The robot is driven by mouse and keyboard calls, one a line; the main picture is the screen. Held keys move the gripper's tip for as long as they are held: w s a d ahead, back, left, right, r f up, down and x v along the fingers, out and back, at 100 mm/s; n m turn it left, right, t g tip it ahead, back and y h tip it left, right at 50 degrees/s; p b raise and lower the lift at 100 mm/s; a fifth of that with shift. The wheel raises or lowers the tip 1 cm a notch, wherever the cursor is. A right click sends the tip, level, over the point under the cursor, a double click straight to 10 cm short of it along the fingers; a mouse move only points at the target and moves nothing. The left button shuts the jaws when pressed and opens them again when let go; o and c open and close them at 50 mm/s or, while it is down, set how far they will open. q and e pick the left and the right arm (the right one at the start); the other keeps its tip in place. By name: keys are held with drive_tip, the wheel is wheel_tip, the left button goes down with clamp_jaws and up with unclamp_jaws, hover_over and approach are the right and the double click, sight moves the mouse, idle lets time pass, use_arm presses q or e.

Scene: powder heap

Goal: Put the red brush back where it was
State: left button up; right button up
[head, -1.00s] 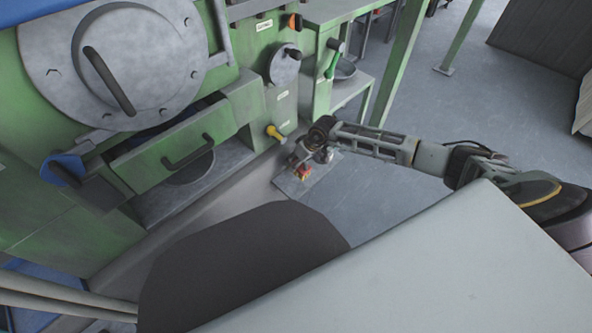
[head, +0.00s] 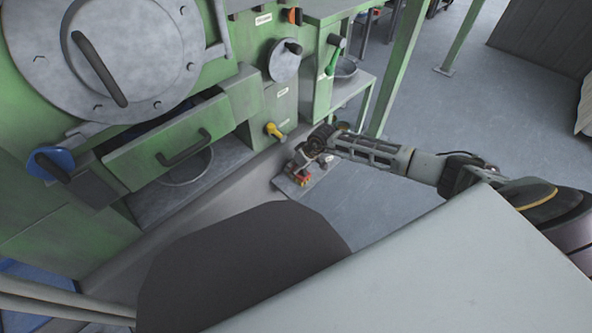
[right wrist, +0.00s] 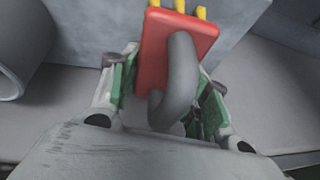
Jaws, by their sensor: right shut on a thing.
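The red brush (right wrist: 180,45) has a red block, a grey loop handle and yellow bristles at its far end. In the right wrist view, the green-padded fingers of my right gripper (right wrist: 168,88) stand on both sides of the grey handle and are shut on it. In the head view, the brush (head: 297,174) is small and partly covered by my right gripper (head: 302,160). It is over a small grey plate (head: 290,188) beside the green machine; I cannot tell whether it touches the plate. My left gripper is not in view.
The green machine (head: 230,105) with its drawer (head: 170,150) and yellow-handled knob (head: 274,131) stands left of my right gripper. A grey cylinder (right wrist: 18,65) is at the left of the right wrist view. Open floor (head: 430,110) lies to the right.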

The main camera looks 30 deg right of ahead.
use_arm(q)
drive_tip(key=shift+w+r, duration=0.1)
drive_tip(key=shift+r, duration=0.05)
use_arm(e)
drive_tip(key=shift+f, duration=0.15)
drive_tip(key=o, duration=1)
drive_tip(key=shift+p+v, duration=0.45)
drive_tip(key=shift+v, duration=0.55)
drive_tip(key=p+v, duration=0.3)
drive_tip(key=v, duration=0.5)
drive_tip(key=shift+w, duration=0.1)
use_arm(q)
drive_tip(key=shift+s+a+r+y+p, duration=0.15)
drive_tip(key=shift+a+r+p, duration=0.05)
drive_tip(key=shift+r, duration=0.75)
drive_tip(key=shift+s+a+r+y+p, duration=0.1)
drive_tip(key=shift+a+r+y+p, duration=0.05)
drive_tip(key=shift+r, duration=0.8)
use_arm(e)
drive_tip(key=shift+v, duration=1.05)
